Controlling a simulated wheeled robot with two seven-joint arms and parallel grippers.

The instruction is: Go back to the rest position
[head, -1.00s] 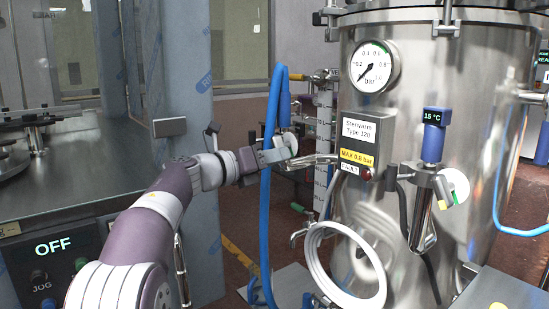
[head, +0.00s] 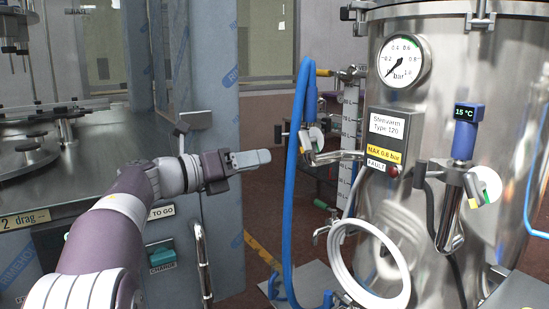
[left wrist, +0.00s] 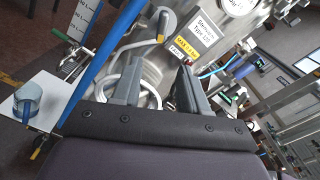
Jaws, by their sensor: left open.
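My left gripper (head: 252,158) is in the middle of the head view, its arm coming in from the lower left. It points right, towards the blue hose, and stands apart from it in the picture. In the left wrist view its two fingers (left wrist: 160,86) are spread with a gap between them, and nothing is held there. The steel tank (head: 450,110) fills the right side of the head view, with a round pressure gauge (head: 404,61) and a label box (head: 387,137) on its front. My right gripper does not show.
A blue hose (head: 292,180) hangs upright in front of the tank. A white hose coil (head: 345,274) hangs low at the tank. A filling machine with a grey column (head: 213,90) and a metal handle (head: 203,262) stands at left. Dark red floor shows between them.

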